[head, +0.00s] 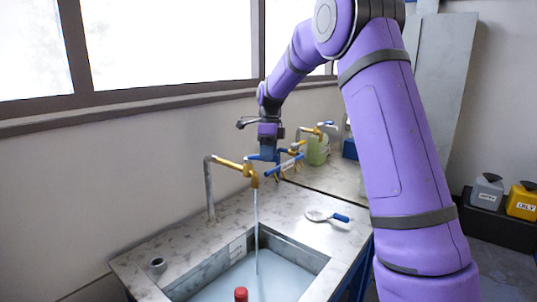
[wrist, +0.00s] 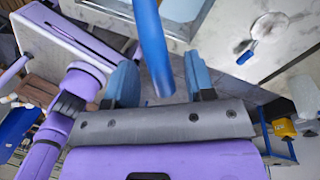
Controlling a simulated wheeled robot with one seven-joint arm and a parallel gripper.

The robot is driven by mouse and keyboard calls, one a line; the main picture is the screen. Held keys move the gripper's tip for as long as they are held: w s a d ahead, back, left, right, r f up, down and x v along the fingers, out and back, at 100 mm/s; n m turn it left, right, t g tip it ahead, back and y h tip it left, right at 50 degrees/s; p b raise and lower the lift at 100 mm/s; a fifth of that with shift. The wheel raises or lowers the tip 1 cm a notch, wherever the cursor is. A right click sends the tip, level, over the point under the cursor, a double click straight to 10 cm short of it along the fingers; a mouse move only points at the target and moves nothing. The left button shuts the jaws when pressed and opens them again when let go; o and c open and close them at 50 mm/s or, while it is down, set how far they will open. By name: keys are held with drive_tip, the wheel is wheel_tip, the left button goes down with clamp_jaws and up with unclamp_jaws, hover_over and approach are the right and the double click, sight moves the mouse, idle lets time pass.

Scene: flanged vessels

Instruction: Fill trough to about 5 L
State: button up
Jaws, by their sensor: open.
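The trough (head: 300,252) is a metal basin sunk into the counter, with pale water (head: 250,278) in it. A thin stream (head: 257,235) runs into it from a brass tap (head: 232,165) on a grey standpipe. A blue lever (head: 258,157) sits on top of the tap. My gripper (head: 268,153) is right above the tap, at this lever. In the wrist view, my gripper's blue fingers (wrist: 159,66) stand apart, with a long blue bar (wrist: 152,40), seemingly the lever, reaching between them. I cannot tell whether they touch it.
More brass valves with blue handles (head: 284,167) stand close behind the tap. A round white-headed tool with a blue handle (head: 326,216) lies on the counter right of the trough. A red-topped object (head: 241,294) shows at the front edge. A greenish container (head: 318,150) stands further back.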

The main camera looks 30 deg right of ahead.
clamp_jaws()
drive_tip(key=shift+w+d, duration=0.1)
drive_tip(key=w+n+h, duration=0.2)
drive_tip(key=w+n, duration=0.5)
drive_tip(key=n, duration=0.5)
drive_tip(key=shift+d+n, duration=0.3)
idle(0.3)
drive_tip(key=shift+r, duration=0.1)
idle(0.4)
